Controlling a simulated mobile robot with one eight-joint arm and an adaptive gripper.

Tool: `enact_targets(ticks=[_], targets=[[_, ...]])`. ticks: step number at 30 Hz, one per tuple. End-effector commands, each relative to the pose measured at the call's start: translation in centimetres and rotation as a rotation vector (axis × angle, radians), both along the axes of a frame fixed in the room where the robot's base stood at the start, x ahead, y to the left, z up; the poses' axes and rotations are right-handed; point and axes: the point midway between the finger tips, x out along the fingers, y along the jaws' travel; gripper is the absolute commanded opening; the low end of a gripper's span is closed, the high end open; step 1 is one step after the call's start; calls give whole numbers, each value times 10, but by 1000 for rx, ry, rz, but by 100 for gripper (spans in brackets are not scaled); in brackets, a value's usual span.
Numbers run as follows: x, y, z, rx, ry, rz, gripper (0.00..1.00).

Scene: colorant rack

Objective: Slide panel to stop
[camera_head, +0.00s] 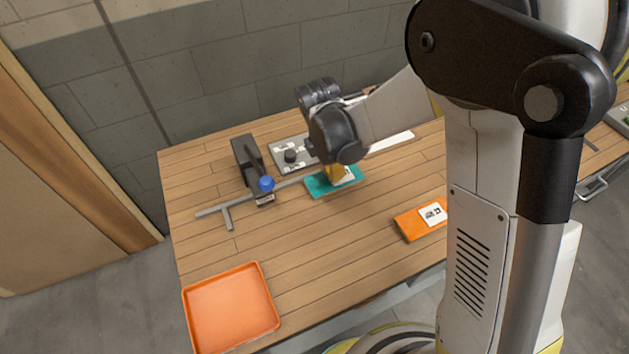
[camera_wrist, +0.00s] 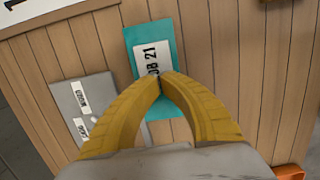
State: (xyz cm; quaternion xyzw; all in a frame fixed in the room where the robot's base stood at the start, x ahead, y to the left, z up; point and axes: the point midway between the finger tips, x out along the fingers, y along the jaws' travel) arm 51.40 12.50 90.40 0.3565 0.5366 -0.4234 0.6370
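A teal panel (camera_head: 318,188) with a white label lies on the wooden table, at the right end of a thin grey rail (camera_head: 210,211). It also shows in the wrist view (camera_wrist: 134,38), where the label reads partly as "21". My gripper (camera_head: 335,174) is over the panel. In the wrist view its yellow fingertips (camera_wrist: 160,80) meet over the lower end of the label, with nothing visible between them. I cannot tell whether they touch the panel. The fingers hide part of it.
A black device with a blue knob (camera_head: 266,184) stands by the rail. A grey labelled plate (camera_head: 283,146) lies behind. An orange tray (camera_head: 188,317) sits at the front left and an orange labelled block (camera_head: 409,227) at the right. The front middle of the table is clear.

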Motion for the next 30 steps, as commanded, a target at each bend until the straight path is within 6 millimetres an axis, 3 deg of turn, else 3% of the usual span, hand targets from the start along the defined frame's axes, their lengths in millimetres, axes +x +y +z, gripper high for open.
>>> enact_targets(ticks=[5, 9, 22, 26, 30], targets=[[12, -29, -1, 0, 0, -3, 0], [11, -27, -15, 0, 0, 0, 0], [11, -26, -16, 1, 0, 0, 0], [6, -14, -16, 2, 1, 5, 0], [-7, 18, -16, 2, 0, 8, 0]])
